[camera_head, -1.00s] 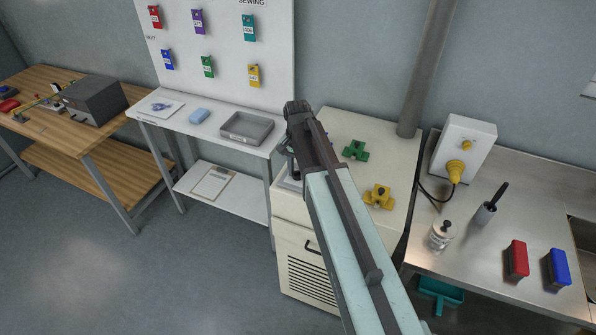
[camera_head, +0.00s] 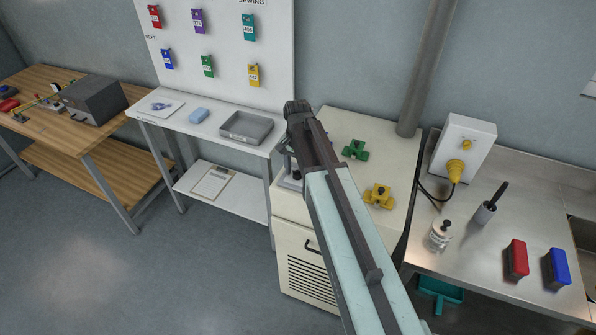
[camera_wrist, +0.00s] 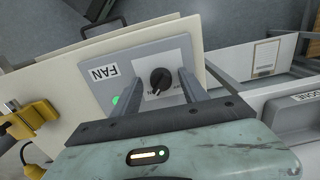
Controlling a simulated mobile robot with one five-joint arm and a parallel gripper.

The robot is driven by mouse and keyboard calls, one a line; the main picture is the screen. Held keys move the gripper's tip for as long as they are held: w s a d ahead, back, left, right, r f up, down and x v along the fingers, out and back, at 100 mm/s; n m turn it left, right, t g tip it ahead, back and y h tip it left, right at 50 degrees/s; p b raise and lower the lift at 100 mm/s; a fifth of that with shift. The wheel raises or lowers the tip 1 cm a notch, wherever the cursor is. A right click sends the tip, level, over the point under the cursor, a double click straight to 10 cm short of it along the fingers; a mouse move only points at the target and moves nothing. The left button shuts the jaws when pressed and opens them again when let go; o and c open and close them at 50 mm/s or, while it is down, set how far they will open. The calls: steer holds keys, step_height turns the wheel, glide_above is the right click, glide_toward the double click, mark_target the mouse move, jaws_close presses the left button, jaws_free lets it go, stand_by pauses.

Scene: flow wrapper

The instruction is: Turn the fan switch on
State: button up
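The fan switch is a black round knob (camera_wrist: 160,81) on a white plate, set in a grey panel (camera_wrist: 92,100) labelled FAN. A green light (camera_wrist: 117,100) shows beside it in the wrist view. My gripper (camera_wrist: 161,77) is open, with one finger on each side of the knob in that view. I cannot tell whether the fingers touch it or are still above it. In the head view my arm hides most of the panel, and my gripper's fingers are mostly hidden.
The panel is on a cream cabinet (camera_head: 310,230). A green fitting (camera_head: 355,150) and a yellow fitting (camera_head: 379,196) are on its top to the right. A grey tray (camera_head: 246,128) is on the white table to the left. A vertical pipe (camera_head: 425,70) stands behind.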

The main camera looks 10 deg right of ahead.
mark_target(298, 171)
step_height(298, 171, up, 8)
steer(key=p, duration=0.8)
steer(key=shift+f, duration=0.1)
